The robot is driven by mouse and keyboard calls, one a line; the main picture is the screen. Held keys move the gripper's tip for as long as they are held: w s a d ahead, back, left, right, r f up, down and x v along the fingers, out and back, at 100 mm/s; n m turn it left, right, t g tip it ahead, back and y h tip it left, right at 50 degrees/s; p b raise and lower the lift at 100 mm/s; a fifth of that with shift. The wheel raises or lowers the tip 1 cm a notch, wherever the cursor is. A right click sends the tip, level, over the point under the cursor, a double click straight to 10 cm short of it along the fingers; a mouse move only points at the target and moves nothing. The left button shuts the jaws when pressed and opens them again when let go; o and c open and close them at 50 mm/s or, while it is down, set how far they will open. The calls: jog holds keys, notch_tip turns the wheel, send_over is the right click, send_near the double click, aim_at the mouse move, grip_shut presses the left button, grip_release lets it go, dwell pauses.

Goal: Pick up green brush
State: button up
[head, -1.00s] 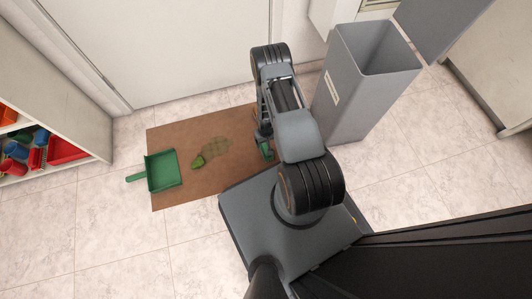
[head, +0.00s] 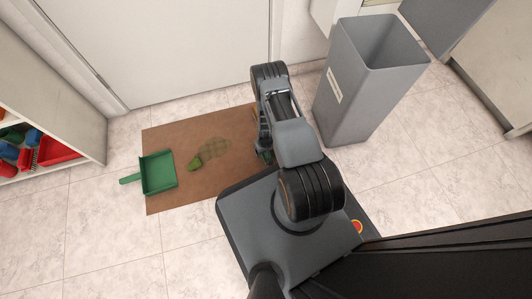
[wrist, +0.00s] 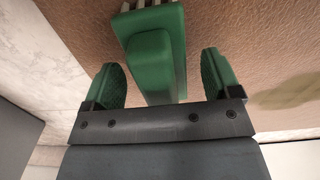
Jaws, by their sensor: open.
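The green brush (wrist: 152,45) shows at close range in the wrist view, with its handle towards me and pale bristles at the top edge. My gripper (wrist: 160,66) is open, with one green-padded finger on each side of the brush handle. Gaps show between the handle and both fingers. In the head view my gripper (head: 265,156) is low over the right part of the brown mat (head: 170,203).
A tall grey bin (head: 365,85) stands right of my arm. A shelf (head: 62,75) with coloured items is at the left.

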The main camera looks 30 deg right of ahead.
jog(key=shift+c, duration=0.2)
jog(key=c, duration=1)
jog(key=shift+r, duration=0.15)
jog(key=shift+r+p, duration=0.45)
jog(key=shift+r, duration=0.2)
jog(key=s+a+r+p, duration=0.3)
jog(key=a+r+p, duration=0.4)
jog(key=a+r, duration=0.4)
jog(key=shift+a+r+p, duration=0.25)
jog(key=shift+a+p, duration=0.05)
jog(key=shift+a, duration=1.05)
